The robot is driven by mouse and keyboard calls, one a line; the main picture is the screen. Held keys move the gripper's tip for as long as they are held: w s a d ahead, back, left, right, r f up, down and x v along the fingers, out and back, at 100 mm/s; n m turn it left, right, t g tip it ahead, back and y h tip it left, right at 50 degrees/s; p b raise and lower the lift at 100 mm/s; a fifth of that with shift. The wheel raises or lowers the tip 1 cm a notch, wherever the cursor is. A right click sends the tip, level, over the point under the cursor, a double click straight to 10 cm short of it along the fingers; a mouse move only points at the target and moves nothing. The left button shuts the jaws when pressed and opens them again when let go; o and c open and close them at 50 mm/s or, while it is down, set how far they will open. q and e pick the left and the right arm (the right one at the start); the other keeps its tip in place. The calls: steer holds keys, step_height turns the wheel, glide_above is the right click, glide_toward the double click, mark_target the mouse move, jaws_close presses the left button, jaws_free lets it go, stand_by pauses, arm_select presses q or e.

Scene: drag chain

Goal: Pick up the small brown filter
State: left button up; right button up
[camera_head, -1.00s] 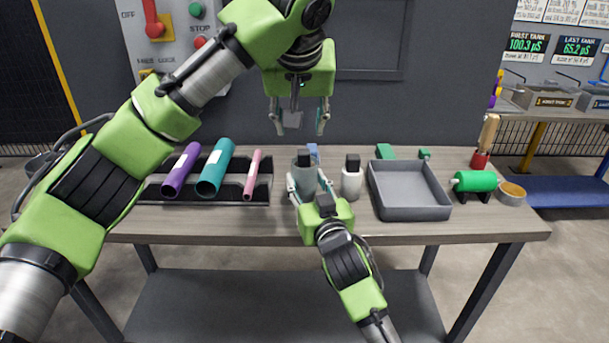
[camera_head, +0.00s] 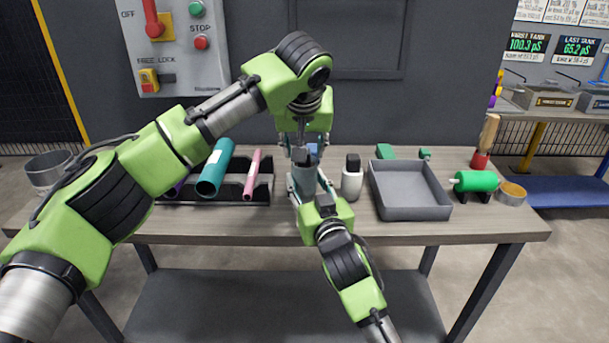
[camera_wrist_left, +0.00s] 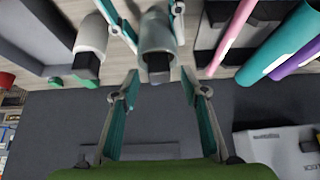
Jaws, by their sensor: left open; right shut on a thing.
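No small brown filter can be made out clearly. A low round tin with an orange-brown top (camera_head: 512,193) stands at the table's right end. My right gripper (camera_head: 306,184) is shut around a grey bottle with a dark cap (camera_head: 304,174) standing upright at the table's middle; the bottle (camera_wrist_left: 157,38) also shows in the left wrist view. My left gripper (camera_head: 304,148) points down just above the bottle's cap, open. In the left wrist view its fingers (camera_wrist_left: 160,92) are spread, with the cap (camera_wrist_left: 159,68) just beyond the gap between them.
A white bottle (camera_head: 352,180) stands close right of the grey one, then an empty grey tray (camera_head: 415,213). A rack with purple, teal (camera_head: 215,168) and pink (camera_head: 251,175) tubes lies left. A green roller (camera_head: 475,181) and a brush (camera_head: 485,145) stand right.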

arm_select(q)
steer(key=shift+c, duration=0.4)
jaws_close()
steer(key=shift+r, duration=0.15)
step_height(320, 180, up, 18)
arm_select(e)
steer(key=o, duration=1.2)
steer(key=shift+s, duration=0.1)
